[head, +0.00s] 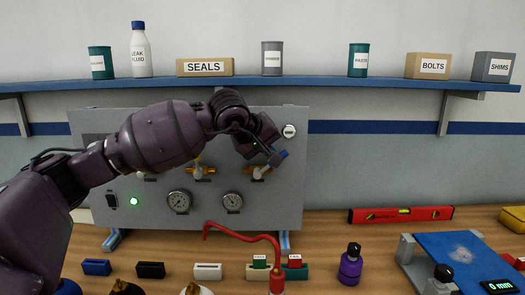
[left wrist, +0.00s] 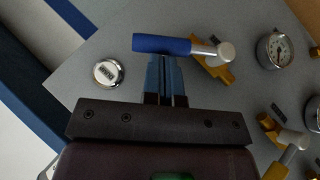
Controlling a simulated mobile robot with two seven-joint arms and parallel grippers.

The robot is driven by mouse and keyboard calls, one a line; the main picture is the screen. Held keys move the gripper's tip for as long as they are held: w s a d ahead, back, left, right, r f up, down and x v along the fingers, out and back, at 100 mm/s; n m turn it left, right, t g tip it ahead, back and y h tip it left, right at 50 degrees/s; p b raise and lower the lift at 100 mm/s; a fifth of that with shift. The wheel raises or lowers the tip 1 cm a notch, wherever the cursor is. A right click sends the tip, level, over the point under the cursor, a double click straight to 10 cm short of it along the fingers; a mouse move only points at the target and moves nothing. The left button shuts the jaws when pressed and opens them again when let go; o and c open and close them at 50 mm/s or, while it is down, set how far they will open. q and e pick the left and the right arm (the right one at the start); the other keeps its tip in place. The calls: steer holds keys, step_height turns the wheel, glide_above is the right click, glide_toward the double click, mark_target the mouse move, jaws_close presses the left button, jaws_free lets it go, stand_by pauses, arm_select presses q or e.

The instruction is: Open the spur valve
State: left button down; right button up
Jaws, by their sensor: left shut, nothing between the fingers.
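A grey panel (head: 245,210) carries several valves with yellow bodies. The rightmost valve (head: 258,172) has a blue lever handle (head: 283,154); I cannot read which valve is the spur valve. In the left wrist view the blue handle (left wrist: 162,44) lies across, just beyond my fingertips, joined to a pale hub (left wrist: 226,52) over the yellow body (left wrist: 209,66). My left gripper (left wrist: 166,62) is shut and empty, its fingers pointing at the handle; whether they touch it I cannot tell. In the head view my arm hides part of the panel's upper left. My right gripper is not in view.
A shelf (head: 330,84) with cans and boxes runs above. A red hooked tube (head: 245,236) rises before the panel. Tags, a purple bottle (head: 350,266) and a blue plate (head: 465,255) are on the bench.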

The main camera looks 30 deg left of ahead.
arm_select(q)
steer(key=shift+w+d+f+m+g+y, duration=0.15)
steer(key=shift+w+d+m+g+y, duration=0.2)
steer(key=shift+d+y, duration=0.25)
steer(key=shift+w+d+f+m+g+y, duration=0.35)
steer(key=shift+d+f+g+y, duration=0.2)
steer(key=shift+g+y, duration=0.3)
steer(key=shift+w+d+f+m+g+y, duration=0.2)
steer(key=shift+d+f+m+g+y, duration=0.15)
steer(key=shift+f+y, duration=0.4)
steer(key=shift+w+d+f, duration=0.1)
steer(key=shift+f, duration=0.15)
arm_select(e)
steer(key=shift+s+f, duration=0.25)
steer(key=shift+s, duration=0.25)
arm_select(q)
steer(key=shift+f, duration=0.1)
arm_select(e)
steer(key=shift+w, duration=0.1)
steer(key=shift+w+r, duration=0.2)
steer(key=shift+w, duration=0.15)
arm_select(q)
steer(key=shift+d, duration=0.1)
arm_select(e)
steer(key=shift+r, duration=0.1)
